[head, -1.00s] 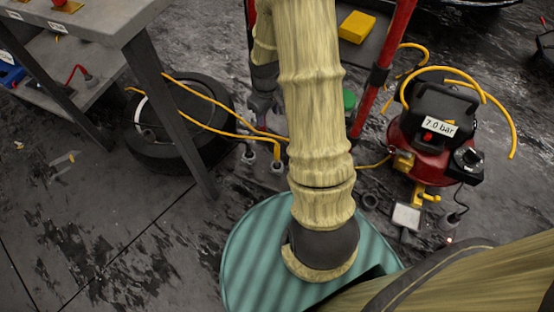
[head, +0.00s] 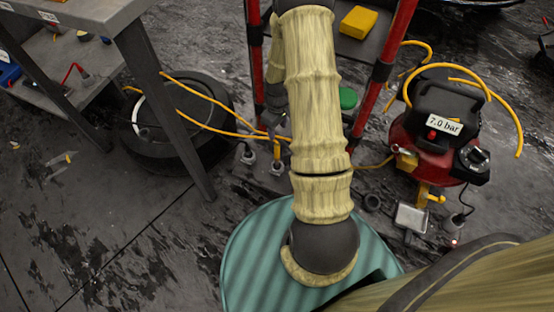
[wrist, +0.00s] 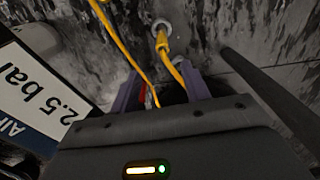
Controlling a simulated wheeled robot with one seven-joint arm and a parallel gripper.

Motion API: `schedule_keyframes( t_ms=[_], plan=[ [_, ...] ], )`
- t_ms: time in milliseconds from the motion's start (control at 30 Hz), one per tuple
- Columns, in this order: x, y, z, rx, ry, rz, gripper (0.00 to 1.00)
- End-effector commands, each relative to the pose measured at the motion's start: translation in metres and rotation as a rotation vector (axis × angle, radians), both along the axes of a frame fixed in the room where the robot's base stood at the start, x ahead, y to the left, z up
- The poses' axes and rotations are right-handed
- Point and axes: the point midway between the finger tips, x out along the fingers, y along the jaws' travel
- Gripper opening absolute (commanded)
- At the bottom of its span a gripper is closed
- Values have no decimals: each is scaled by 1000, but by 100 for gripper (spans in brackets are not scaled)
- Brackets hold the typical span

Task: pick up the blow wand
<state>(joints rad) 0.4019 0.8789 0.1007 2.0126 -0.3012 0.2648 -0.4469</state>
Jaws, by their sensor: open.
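My gripper (wrist: 161,74) shows in the wrist view as two purple fingers standing apart. A yellow hose (wrist: 118,46) runs down between them. Part of a dark thing with a red bit (wrist: 146,93) shows between the fingers; I cannot tell whether this is the blow wand. A yellow fitting (wrist: 162,42) on a grey round base lies just beyond the fingertips. In the head view, yellow hoses reach an upright yellow fitting (head: 277,152) beside my arm. My arm hides most of my gripper there. I cannot make out the blow wand clearly in either view.
A red compressor (head: 405,137) marked 7.0 bar stands at the right. Red posts (head: 388,60) flank my arm. A grey bench (head: 100,14) and a dark tyre (head: 160,150) are at the left. A 2.5 bar sign (wrist: 40,95) is close in the wrist view.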

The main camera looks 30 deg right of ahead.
Motion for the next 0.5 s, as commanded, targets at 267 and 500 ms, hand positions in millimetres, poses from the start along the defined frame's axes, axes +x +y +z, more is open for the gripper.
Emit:
schedule_keyframes(
  t_ms=[267,500],
  plan=[
    [-1,0,-56,1,1,0,47],
    [0,0,-81,-1,0,-1,47]
  ],
)
